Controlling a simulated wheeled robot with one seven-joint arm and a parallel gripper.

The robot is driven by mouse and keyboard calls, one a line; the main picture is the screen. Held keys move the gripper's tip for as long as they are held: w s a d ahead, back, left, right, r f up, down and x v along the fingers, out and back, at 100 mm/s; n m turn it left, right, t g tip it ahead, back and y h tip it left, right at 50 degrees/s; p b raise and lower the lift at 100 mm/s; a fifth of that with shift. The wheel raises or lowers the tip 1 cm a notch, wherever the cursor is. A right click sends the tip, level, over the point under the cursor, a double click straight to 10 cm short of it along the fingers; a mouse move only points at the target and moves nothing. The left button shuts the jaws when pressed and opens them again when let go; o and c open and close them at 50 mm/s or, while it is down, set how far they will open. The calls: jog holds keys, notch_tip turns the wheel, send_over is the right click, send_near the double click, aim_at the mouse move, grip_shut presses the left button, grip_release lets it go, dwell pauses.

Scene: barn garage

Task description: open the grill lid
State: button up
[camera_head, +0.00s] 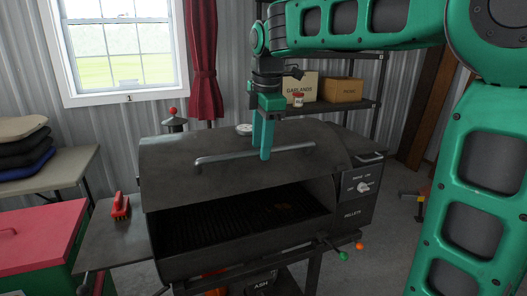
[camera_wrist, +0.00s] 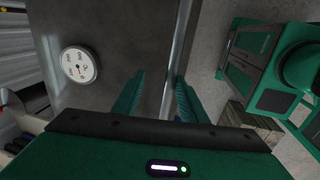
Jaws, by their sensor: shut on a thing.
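The grill lid (camera_head: 240,160) is dark metal and stands partly open, with the grate (camera_head: 240,217) showing beneath its front edge. A long metal handle (camera_head: 222,158) runs across the lid. My gripper (camera_head: 265,152) reaches down from above, its green fingers at the middle of the handle. In the wrist view the gripper (camera_wrist: 160,97) has its two fingers on either side of the handle bar (camera_wrist: 175,75), shut on it. The lid surface (camera_wrist: 120,30) fills the left of that view, with a round white thermometer (camera_wrist: 79,65) on it.
A side shelf (camera_head: 112,232) holds a red brush (camera_head: 121,206) at the grill's left. A red-lidded chest (camera_head: 40,237) stands further left. A shelf with boxes (camera_head: 341,90) is behind. A control panel with a knob (camera_head: 363,187) is on the grill's right end.

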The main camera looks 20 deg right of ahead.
jog(key=shift+s+f, duration=0.25)
jog(key=shift+f, duration=0.45)
jog(key=shift+s+r, duration=0.65)
jog(key=shift+s, duration=0.2)
jog(key=shift+w, duration=0.3)
jog(key=w+r, duration=0.3)
jog(key=r, duration=0.8)
jog(key=shift+w, duration=0.4)
